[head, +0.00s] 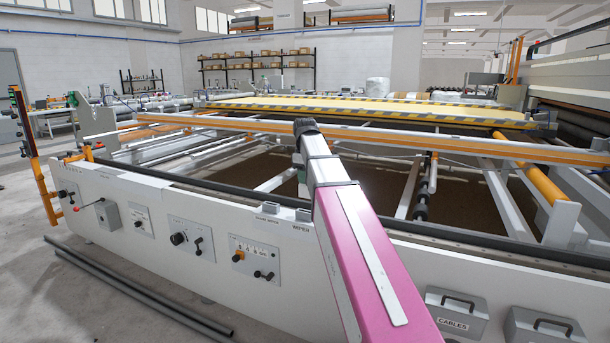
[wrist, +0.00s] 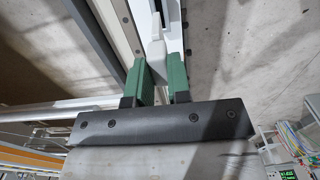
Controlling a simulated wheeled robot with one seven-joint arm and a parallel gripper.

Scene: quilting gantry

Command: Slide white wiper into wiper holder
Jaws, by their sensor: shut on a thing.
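The white wiper (wrist: 157,55) shows in the wrist view as a pale block between the green fingers of my gripper (wrist: 160,78). The fingers are shut on it. Its far end points at a white rail with a dark narrow gap; I cannot tell whether it touches the rail. My pink arm hides most of my gripper and the wiper there.
The long white machine front (head: 150,205) carries knobs and levers. Grey boxes with handles, one marked CABLES (head: 456,312), are at lower right. An orange rail (head: 420,137) crosses above the frame. Dark pipes (head: 140,297) lie on the floor at left.

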